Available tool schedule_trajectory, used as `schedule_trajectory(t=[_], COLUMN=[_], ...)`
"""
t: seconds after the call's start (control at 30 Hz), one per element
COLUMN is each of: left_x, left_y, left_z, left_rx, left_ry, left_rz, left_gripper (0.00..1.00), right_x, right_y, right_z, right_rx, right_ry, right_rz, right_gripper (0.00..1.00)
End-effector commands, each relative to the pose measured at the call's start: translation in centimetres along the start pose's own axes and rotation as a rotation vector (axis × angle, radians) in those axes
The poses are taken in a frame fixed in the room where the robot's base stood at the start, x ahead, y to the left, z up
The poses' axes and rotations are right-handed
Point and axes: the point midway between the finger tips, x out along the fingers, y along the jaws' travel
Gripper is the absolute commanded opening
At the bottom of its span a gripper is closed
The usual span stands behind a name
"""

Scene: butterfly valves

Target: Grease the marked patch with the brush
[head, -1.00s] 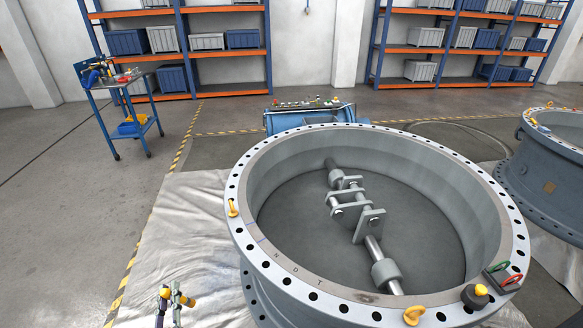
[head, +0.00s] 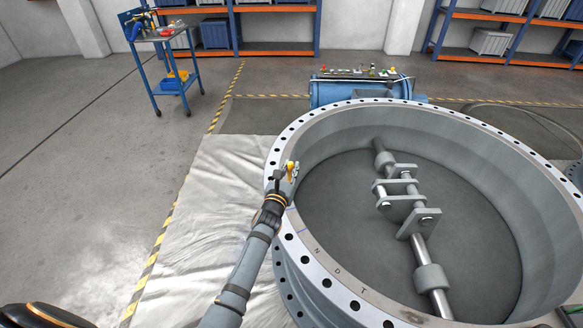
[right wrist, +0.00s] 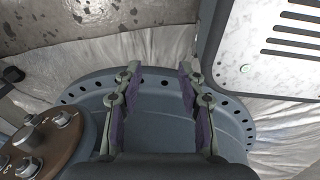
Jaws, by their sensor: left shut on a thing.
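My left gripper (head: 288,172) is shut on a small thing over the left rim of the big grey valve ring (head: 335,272). Yellow shows at its tip, but the thing is too small to make out, and I cannot tell whether it is the brush or whether it touches the rim. Dark letters N, D, T (head: 336,265) stand on the flange face nearer to me. I cannot clearly make out a marked patch. My right gripper (right wrist: 158,72) is open in the right wrist view, its purple-padded fingers apart with nothing between them, above a grey flange (right wrist: 160,110) with bolt holes.
A steel shaft with brackets (head: 405,200) crosses inside the ring. A blue machine (head: 360,90) stands behind it. A blue tool trolley (head: 170,60) is at the back left. A pale sheet (head: 215,190) covers the floor left of the ring.

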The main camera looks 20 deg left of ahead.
Motion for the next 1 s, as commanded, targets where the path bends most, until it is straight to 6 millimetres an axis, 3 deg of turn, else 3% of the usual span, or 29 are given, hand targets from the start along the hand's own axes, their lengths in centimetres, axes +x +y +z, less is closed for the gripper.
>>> schedule_trajectory(t=[0.27,0.7,1.0], left_x=[0.6,0.6,0.5], left_y=[0.2,0.2,0.2], left_z=[-0.2,-4.9,-4.7], left_rx=[0.012,0.01,0.01], left_ry=[0.006,0.004,0.004], left_rz=[0.008,0.007,0.007], left_gripper=[0.0,0.0,0.0], right_x=[0.5,5.4,5.3], right_y=[-0.4,-1.7,-1.1], right_z=[-1.9,-1.1,-1.0], right_rx=[0.003,0.007,0.004], right_ry=[0.031,0.024,0.021], right_rz=[-0.004,-0.014,-0.008], right_gripper=[0.4,0.4,0.4])
